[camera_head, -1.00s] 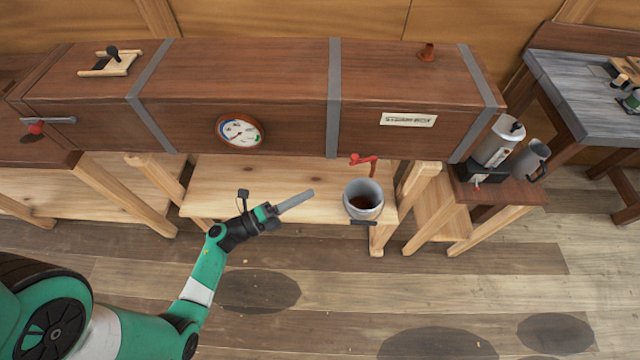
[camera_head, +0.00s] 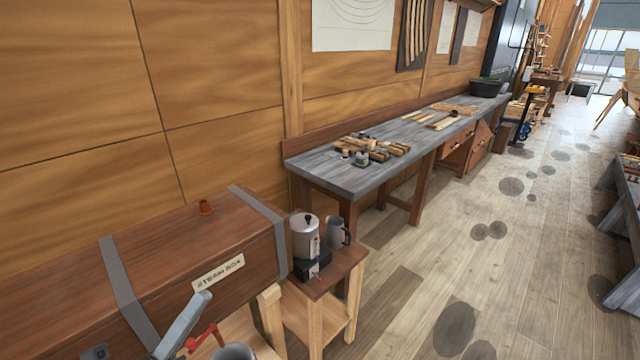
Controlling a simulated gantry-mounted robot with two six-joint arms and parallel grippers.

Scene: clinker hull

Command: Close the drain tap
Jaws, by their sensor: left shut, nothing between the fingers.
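The red drain tap handle (camera_head: 204,338) shows at the bottom left, below the front of the steam box (camera_head: 165,285). A grey pot (camera_head: 233,352) stands under it, mostly cut off by the frame's lower edge. My left gripper (camera_head: 203,299) is shut and empty. The tap's spout and outlet are hidden or out of frame. My right gripper is not in view.
A small side table (camera_head: 340,265) right of the box carries a metal kettle (camera_head: 305,236) and a grey jug (camera_head: 339,232). A long grey workbench (camera_head: 330,178) with tools runs along the wall.

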